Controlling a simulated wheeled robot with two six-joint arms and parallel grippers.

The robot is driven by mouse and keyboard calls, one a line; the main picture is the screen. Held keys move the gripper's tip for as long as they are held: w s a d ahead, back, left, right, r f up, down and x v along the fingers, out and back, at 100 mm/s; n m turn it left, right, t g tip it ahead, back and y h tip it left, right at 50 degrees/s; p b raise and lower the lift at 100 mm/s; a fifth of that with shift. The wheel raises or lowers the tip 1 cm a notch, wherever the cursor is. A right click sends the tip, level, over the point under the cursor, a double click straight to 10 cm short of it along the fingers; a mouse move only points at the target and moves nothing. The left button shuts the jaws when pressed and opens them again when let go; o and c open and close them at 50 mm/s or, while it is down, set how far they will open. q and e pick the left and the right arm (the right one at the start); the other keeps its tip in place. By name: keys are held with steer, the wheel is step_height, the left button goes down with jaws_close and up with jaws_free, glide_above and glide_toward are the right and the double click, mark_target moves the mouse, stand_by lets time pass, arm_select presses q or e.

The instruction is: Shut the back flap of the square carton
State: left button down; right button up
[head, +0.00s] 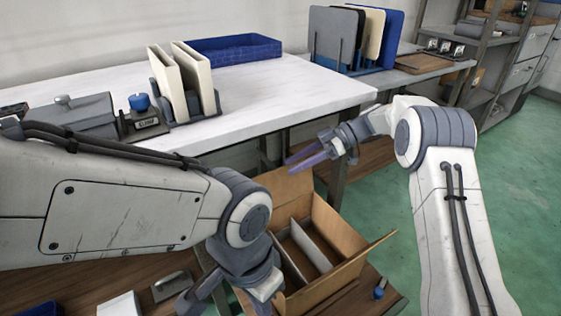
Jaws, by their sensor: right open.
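The square carton (334,224) stands open on a low wooden surface in the lower middle of the head view. A grey divider (310,245) runs inside it. Its back flap (288,187) stands up at the far side. Another flap (368,251) sticks out toward the right. My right gripper (303,157) is open and empty, just above and beyond the back flap, with its fingers pointing left. My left gripper (228,300) hangs at the carton's near left side and hides part of it. Its fingertips run near the bottom edge, so its opening is unclear.
A white table (270,92) behind holds upright cream panels (193,70), a blue tray (235,50) and a grey box (75,117). A rack of panels (338,36) stands at the back. Small grey and blue items lie near the carton. Green floor is clear at right.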

mark_target(275, 171)
steer(key=shift+n+y, duration=0.5)
steer(key=shift+n, duration=0.2)
steer(key=a+f, duration=0.1)
steer(key=w+a+f+b, duration=0.1)
steer(key=a+f+b, duration=0.1)
steer(key=a, duration=0.1)
steer(key=shift+w+a+f, duration=0.1)
steer(key=shift+w+f, duration=0.05)
steer(key=shift+w, duration=0.2)
arm_select(q)
steer(key=f, duration=0.1)
steer(key=w+f, duration=0.1)
steer(key=shift+a+f+b, duration=0.1)
steer(key=shift+f+b, duration=0.2)
steer(key=shift+f, duration=0.05)
arm_select(e)
steer(key=shift+s+a+f, duration=0.1)
steer(key=shift+a, duration=0.3)
jaws_close()
steer(key=shift+f, duration=0.2)
